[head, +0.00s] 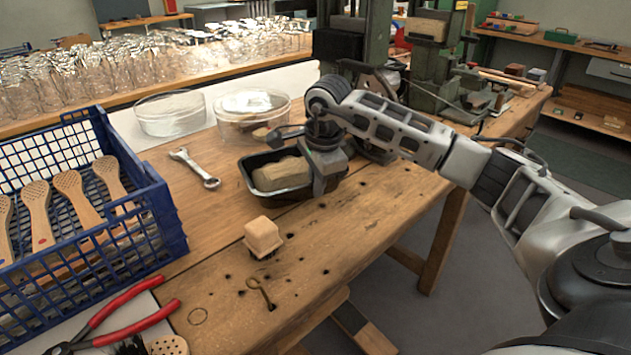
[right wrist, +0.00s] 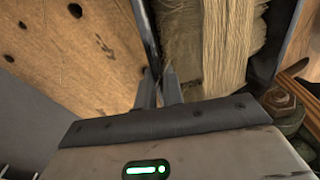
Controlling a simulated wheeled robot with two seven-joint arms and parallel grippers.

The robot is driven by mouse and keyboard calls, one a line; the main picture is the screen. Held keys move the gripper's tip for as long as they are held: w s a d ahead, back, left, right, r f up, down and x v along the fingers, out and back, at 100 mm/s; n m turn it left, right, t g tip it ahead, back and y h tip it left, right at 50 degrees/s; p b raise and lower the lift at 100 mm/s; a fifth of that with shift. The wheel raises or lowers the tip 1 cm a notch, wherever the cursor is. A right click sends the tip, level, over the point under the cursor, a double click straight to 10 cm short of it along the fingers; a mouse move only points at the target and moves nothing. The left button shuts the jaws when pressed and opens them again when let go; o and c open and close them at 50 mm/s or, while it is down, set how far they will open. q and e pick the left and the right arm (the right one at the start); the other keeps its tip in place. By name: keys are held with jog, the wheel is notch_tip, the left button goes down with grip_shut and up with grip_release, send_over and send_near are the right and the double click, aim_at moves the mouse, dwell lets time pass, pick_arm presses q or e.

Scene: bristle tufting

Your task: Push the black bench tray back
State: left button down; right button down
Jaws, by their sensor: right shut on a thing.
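The black bench tray (head: 250,178) sits on the wooden bench and holds a tan bristle bundle (head: 280,174). My right gripper (head: 320,190) is at the tray's right end, pointing down. In the right wrist view my gripper's fingers (right wrist: 159,84) are closed on the tray's thin dark wall (right wrist: 147,35), with the pale bristles (right wrist: 222,45) just beside it. The fingertips are partly hidden by the gripper's body in the head view. My left gripper is not in view.
A wrench (head: 195,168) lies left of the tray, and clear round containers (head: 170,113) stand behind it. A blue crate (head: 165,215) with wooden brush bodies stands at left. Green machines (head: 438,65) stand behind right.

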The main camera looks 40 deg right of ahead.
jog(key=shift+w+d+r, duration=0.1)
jog(key=shift+d+r, duration=0.1)
jog(key=shift+d, duration=0.45)
jog(key=shift+w+d+r, duration=0.1)
jog(key=shift+d+r, duration=0.1)
jog(key=shift+d, duration=0.45)
jog(key=c, duration=1.6)
grip_release()
jog(key=shift+o, duration=0.8)
jog(key=shift+w+f, duration=0.1)
jog(key=shift+f, duration=0.15)
jog(key=shift+a, duration=0.1)
